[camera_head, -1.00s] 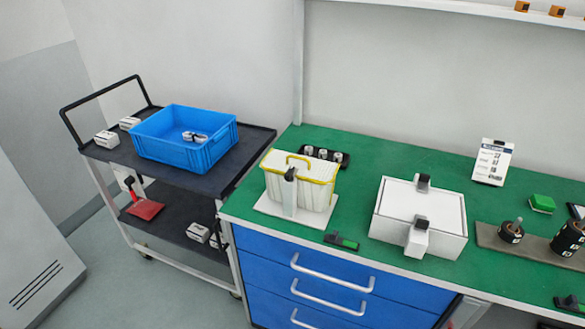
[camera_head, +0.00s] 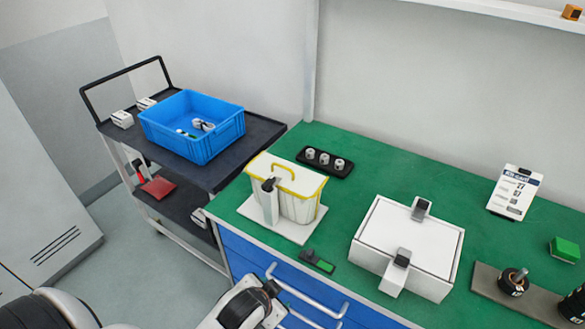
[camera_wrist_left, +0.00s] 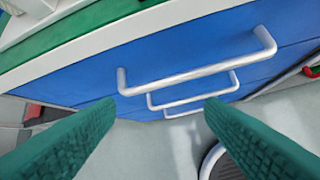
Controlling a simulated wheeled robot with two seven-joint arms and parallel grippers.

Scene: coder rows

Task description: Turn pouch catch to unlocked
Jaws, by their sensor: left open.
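In the head view a white pouch (camera_head: 298,209) with a yellow rim and yellow handle stands on a white base plate (camera_head: 250,212) near the left front of the green bench. Its catch (camera_head: 269,186), a dark knob on a pale upright post, is on the pouch's front left. I cannot tell which way the catch is turned. My left arm comes in at the bottom of the head view, in front of the drawers. My left gripper (camera_wrist_left: 162,105) shows open and empty in the left wrist view, facing the drawer handles, apart from the pouch. My right gripper is out of view.
A white box (camera_head: 408,245) with two dark-topped clamps stands right of the pouch. A black tray of small cylinders (camera_head: 325,161) lies behind it. A green-black item (camera_head: 318,261) lies near the front edge. Drawer handles (camera_wrist_left: 200,68) jut below. A cart with a blue crate (camera_head: 190,145) stands left.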

